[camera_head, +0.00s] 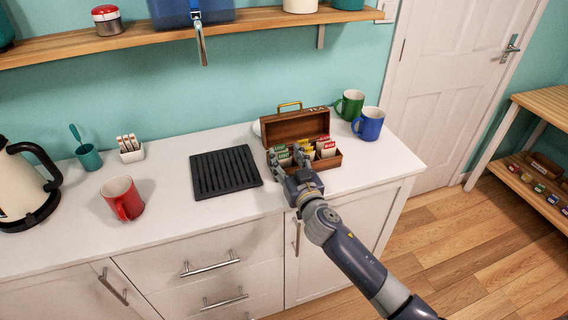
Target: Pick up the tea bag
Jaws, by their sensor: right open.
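A wooden tea box (336,161) stands on the counter with its lid (295,126) open against the back. Tea bags (326,147) with red, green and yellow labels stand upright in it. My right gripper (287,157) is open at the left part of the box, over the tea bags there. Its fingers hide part of the box's contents, and I cannot tell whether they touch a tea bag. My left gripper is not in view.
A green mug (350,104) and a blue mug (369,124) stand close to the box's right. A black ribbed tray (226,172) lies to its left. Farther left are a red mug (122,198), a small white holder (131,152), a teal cup (89,157) and a kettle (22,188).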

